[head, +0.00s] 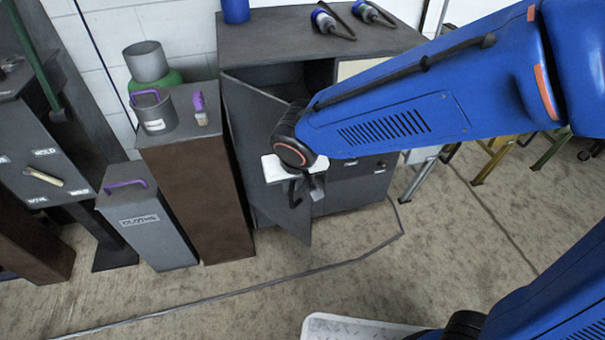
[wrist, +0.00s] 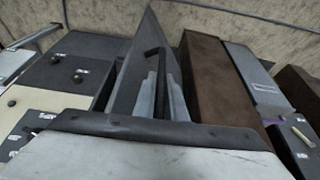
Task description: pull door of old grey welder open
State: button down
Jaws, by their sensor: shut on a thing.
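The old grey welder (head: 372,190) is a dark grey cabinet against the wall in the head view. Its door (head: 250,125) stands partly open, swung out from the left side, with a dark gap above and behind it. In the wrist view the door (wrist: 132,70) rises as a grey panel beside the dark bar handle (wrist: 155,58). My gripper (head: 306,192) is at the door's outer face, and in the wrist view my gripper (wrist: 162,98) is shut on the handle. My wrist hides part of the door and handle in the head view.
A brown cabinet (head: 205,205) with a grey pot (head: 155,112) and a purple-handled brush (head: 200,108) stands close left of the door. A grey bin (head: 150,230) is further left. Torches (head: 330,20) lie on the welder's top. The floor (head: 330,245) in front is mostly clear.

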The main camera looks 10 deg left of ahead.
jog(key=s+a+m+h, duration=0.1)
jog(key=s+a+m, duration=0.3)
jog(key=a, duration=0.4)
jog(key=s+a+m+h, duration=0.2)
jog(key=s+a+m, duration=0.2)
jog(key=a, duration=0.5)
jog(key=shift+s+a+m, duration=0.2)
jog(key=shift+s+m, duration=0.1)
jog(key=shift+s, duration=0.5)
jog(key=c, duration=1.8)
grip_release()
jog(key=v, duration=1.7)
jog(key=shift+s+a+r, duration=0.15)
jog(key=shift+a, duration=0.15)
